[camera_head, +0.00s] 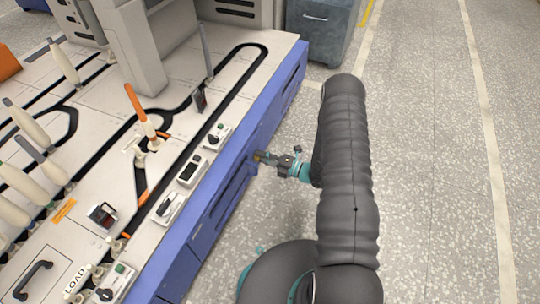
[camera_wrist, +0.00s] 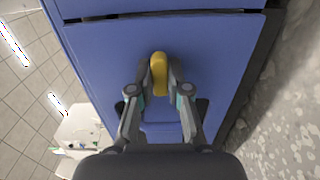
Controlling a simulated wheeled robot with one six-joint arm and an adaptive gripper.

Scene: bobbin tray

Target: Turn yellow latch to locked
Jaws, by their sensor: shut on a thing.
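The yellow latch (camera_wrist: 159,73) is on the blue panel (camera_wrist: 205,45) of the machine's side. In the wrist view it looks like a rounded bar standing roughly upright in the picture. My gripper (camera_wrist: 158,88) has its two fingers closed on the latch, one on each side. In the head view my gripper (camera_head: 270,160) reaches the blue side from the right, and only a small yellowish bit of the latch (camera_head: 260,156) shows at the fingertips. Any lock marking around the latch cannot be made out.
The machine top (camera_head: 225,100) carries black tracks, bobbins and small control boxes (camera_head: 192,170) near its edge. A grey-blue cabinet (camera_head: 322,30) stands at the back. The speckled floor (camera_head: 420,130) to the right is clear.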

